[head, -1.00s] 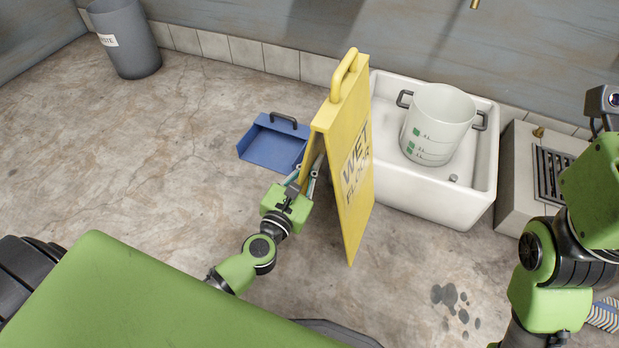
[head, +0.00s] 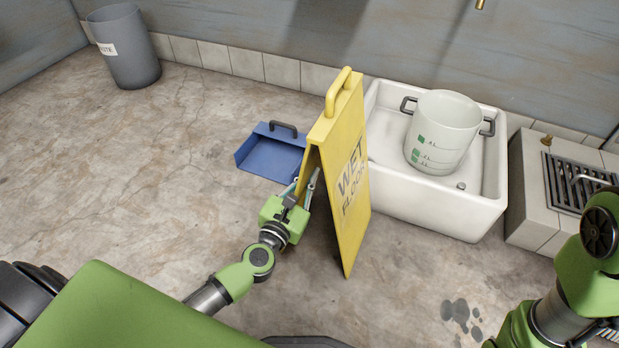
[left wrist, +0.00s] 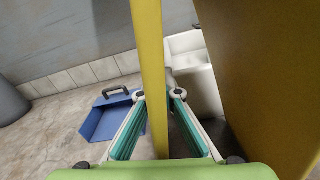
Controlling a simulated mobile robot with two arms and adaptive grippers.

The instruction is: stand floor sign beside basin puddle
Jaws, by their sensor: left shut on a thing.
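The yellow floor sign (head: 350,205) reads "WET FLOOR" and has a handle on top. It is nearly upright in front of the basin (head: 440,205); I cannot tell whether its lower edge touches the floor. My left gripper (head: 305,190) is shut on the edge of one sign panel. In the left wrist view that panel edge (left wrist: 150,60) runs between the fingers (left wrist: 158,108), with the other panel (left wrist: 265,70) at right. The dark puddle (head: 460,313) lies on the floor in front of the basin, right of the sign. My right gripper is not in view.
A measuring bucket (head: 442,135) stands in the basin. A blue dustpan (head: 268,152) lies behind the sign at left. A grey waste bin (head: 128,55) stands at the back wall. A grated drain block (head: 535,190) is at right. The left floor is clear.

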